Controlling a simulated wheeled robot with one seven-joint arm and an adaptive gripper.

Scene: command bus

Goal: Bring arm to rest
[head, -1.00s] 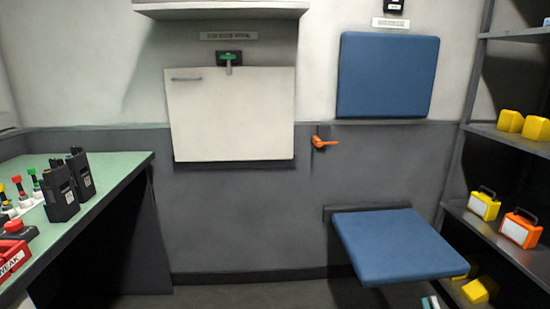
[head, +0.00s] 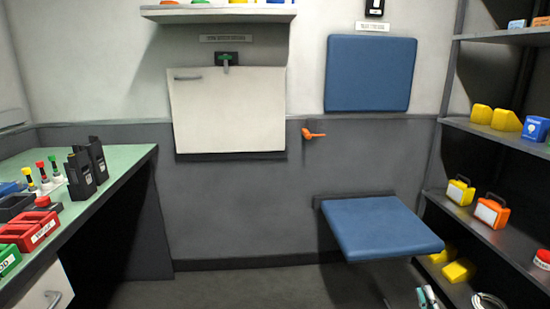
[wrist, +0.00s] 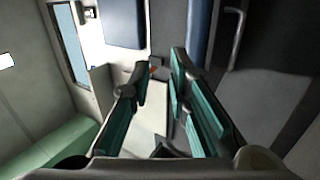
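My gripper (wrist: 160,66) shows in the wrist view with its two teal-padded fingers apart and nothing between them. Teal and pale tips at the bottom edge of the head view (head: 427,297), right of centre, look like its fingers, low beside the blue fold-down seat (head: 380,226). The rest of my arm is out of the head view.
A green-topped desk (head: 125,158) with radios (head: 82,174) and red bins (head: 22,236) stands at left. Shelves (head: 500,135) with yellow and orange lamps stand at right. A white wall panel (head: 228,112) and an orange handle (head: 314,134) are on the back wall. The middle floor is clear.

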